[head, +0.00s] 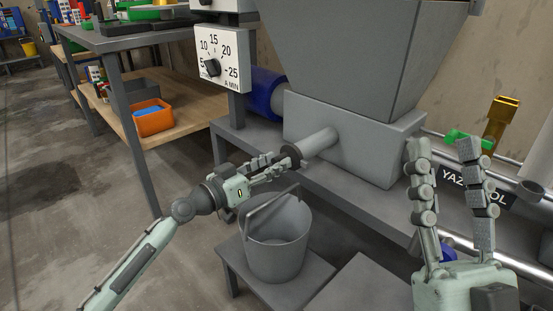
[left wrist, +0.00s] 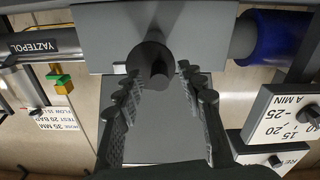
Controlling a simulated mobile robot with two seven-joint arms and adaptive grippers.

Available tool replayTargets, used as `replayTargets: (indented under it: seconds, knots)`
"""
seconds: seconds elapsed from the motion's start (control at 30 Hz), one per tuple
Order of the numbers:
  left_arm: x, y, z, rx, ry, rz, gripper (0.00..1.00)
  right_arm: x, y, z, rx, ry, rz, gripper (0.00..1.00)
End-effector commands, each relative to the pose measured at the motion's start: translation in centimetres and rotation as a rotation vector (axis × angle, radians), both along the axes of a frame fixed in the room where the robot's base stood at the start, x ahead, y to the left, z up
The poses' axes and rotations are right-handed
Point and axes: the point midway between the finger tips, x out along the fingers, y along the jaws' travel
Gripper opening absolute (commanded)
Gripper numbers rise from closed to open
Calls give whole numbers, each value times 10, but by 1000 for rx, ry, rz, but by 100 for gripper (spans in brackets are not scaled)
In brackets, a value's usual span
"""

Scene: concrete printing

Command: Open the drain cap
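The drain cap (head: 293,155) is a dark disc on the end of a short grey pipe (head: 320,142) sticking out of the grey hopper's lower box (head: 350,140). In the left wrist view the dark round cap (left wrist: 151,64) lies between the tips of my left gripper's fingers. My left gripper (head: 282,163) reaches the cap from the left. Its fingers are apart, with a visible gap beside the cap, so it is open; contact is not clear. My right gripper (head: 444,148) is raised at the right, fingers apart, open and empty, away from the cap.
A grey bucket (head: 277,252) with a raised handle stands on a low stand (head: 235,262) below the pipe. A dial box (head: 222,60) and blue cylinder (head: 264,92) are behind left. A green-handled valve (head: 468,140) is at right. A shelf holds an orange bin (head: 153,121).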

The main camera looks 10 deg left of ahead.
Motion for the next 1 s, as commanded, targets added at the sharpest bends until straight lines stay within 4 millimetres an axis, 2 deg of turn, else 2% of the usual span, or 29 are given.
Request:
replayTargets:
  seconds: [0.13, 0.4, 0.73, 1.0]
  knots:
    - [9, -7, 0, 1, -1, -1, 39, 2, 1, -1, -5, 15, 1, 40]
    - [10, -8, 0, 1, -1, -1, 39, 2, 1, -2, -6, 19, 1, 40]
    - [10, -7, 0, 1, -1, 0, 0, 2, 1, -2, -7, 19, 0, 40]
    - [10, -7, 0, 1, -1, 0, 0, 2, 1, -2, -6, 18, 0, 40]
